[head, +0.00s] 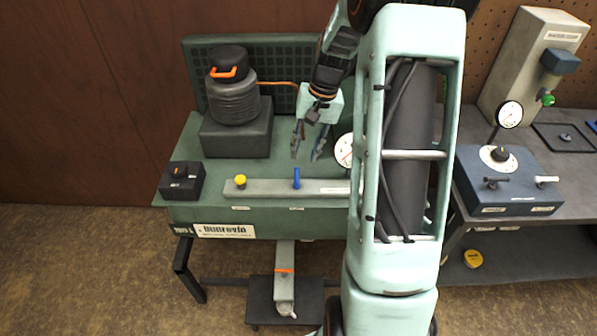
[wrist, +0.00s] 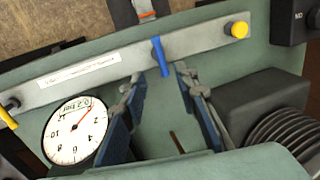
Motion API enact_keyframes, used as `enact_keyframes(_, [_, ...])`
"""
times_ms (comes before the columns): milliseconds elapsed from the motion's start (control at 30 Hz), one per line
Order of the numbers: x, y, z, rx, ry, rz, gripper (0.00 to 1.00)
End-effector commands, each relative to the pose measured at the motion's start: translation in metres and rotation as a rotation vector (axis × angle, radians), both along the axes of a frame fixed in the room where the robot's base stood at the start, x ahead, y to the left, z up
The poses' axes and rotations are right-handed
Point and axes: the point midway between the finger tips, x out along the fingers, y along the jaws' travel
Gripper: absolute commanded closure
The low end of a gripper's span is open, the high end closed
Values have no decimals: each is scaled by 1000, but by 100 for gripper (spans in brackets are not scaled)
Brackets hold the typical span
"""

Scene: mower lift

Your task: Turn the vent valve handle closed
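A blue lever handle (head: 296,178) stands on the long grey bar (head: 262,187) at the front of the green bench. It points across the bar, not along it. The label below it is too small to read, so I cannot confirm that it is the vent valve. My gripper (head: 306,153) is open and empty, pointing down behind the bar. In the wrist view, the blue handle (wrist: 160,55) lies just past and between the two parted fingertips (wrist: 160,84), with no clear contact.
A yellow knob (head: 240,181) sits left of the handle. A dial gauge (head: 344,150) stands to the right, partly behind my arm; it also shows in the wrist view (wrist: 76,131). A black ribbed canister (head: 232,101) and a black switch box (head: 182,182) stand left.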

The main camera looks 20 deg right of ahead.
Motion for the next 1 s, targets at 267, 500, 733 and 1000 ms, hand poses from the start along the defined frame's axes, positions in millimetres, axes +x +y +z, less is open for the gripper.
enact_keyframes(267, [3,10,-53,1,5,0,72])
enact_keyframes(500, [6,16,-85,0,2,-1,72])
enact_keyframes(733, [7,18,-94,-1,-1,0,72])
enact_keyframes(1000, [7,17,-93,-1,-1,0,82])
